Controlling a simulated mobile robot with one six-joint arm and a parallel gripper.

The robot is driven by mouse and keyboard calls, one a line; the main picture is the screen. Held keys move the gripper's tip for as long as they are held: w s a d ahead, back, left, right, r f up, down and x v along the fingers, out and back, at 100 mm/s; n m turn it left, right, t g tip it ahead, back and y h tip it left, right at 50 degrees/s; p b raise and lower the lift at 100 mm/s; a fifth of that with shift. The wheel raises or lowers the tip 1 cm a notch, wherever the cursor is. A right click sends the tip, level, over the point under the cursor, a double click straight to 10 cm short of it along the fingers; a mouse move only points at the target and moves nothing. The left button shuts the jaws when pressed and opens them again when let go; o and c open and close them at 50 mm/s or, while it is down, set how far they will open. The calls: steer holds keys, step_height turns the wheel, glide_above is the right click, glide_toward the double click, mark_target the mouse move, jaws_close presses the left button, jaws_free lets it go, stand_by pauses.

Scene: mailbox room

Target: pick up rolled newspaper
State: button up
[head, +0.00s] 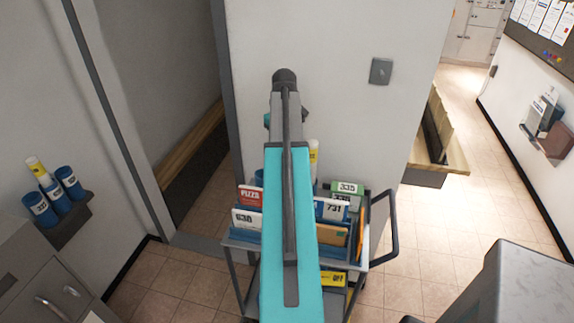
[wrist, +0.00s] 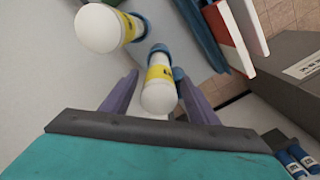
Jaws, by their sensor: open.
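A white rolled newspaper (wrist: 158,92) with a yellow band stands end-on between the two purple fingers of my gripper (wrist: 156,78) in the wrist view. The fingers are open, with a gap on the left side; I cannot tell if the right finger touches the roll. Its far end sits by a blue holder (wrist: 160,50). A second rolled newspaper (wrist: 99,28) lies to the upper left, outside the fingers. In the head view one white and yellow roll (head: 313,157) shows just right of my arm, above the cart. My arm hides the gripper there.
Blue cups (head: 41,209) and another roll (head: 37,168) stand on a left wall shelf. A grey cabinet (head: 520,285) is at lower right. Floor behind it is clear.

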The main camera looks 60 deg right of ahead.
steer(key=shift+f, duration=0.85)
jaws_close()
